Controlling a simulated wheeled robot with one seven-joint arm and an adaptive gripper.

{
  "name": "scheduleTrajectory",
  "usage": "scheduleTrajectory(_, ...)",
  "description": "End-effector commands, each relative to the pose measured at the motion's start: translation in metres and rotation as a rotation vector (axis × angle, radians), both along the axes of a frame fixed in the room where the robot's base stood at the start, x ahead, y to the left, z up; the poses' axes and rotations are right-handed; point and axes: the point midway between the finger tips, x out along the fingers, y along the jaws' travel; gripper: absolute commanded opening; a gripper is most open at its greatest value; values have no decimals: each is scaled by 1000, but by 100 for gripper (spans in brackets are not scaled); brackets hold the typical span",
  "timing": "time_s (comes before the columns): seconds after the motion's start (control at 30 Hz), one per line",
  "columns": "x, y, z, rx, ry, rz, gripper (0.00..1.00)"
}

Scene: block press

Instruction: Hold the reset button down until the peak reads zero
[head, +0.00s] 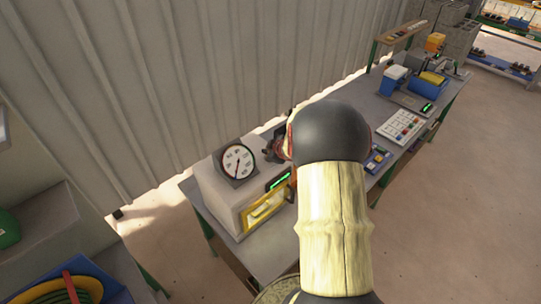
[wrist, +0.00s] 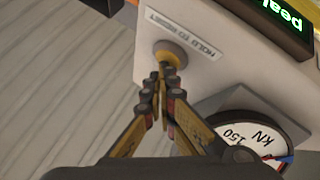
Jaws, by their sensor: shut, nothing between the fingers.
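The reset button (wrist: 178,52) is a round knob on the pale face of the press, beside a "HOLD TO RESET" label (wrist: 187,33). My gripper (wrist: 161,78) is shut and empty, its fingertips at the button's lower edge in the wrist view. I cannot tell whether they touch or press it. The green peak display (wrist: 283,12) is cut off in the wrist view, so only the word "peak" shows. The display also shows in the head view (head: 279,181), too small to read. In the head view my arm hides the button.
A round kN gauge (wrist: 245,128) stands close to my fingers; its dial faces out on the press (head: 213,194) in the head view. A yellow-framed window (head: 264,209) is below the display.

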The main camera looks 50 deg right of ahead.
Motion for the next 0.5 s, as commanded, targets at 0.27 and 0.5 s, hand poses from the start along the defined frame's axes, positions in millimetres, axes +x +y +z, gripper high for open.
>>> scheduleTrajectory(0.27,0,0,14,1,0,1,0)
scheduleTrajectory(0.5,0,0,18,1,0,1,0)
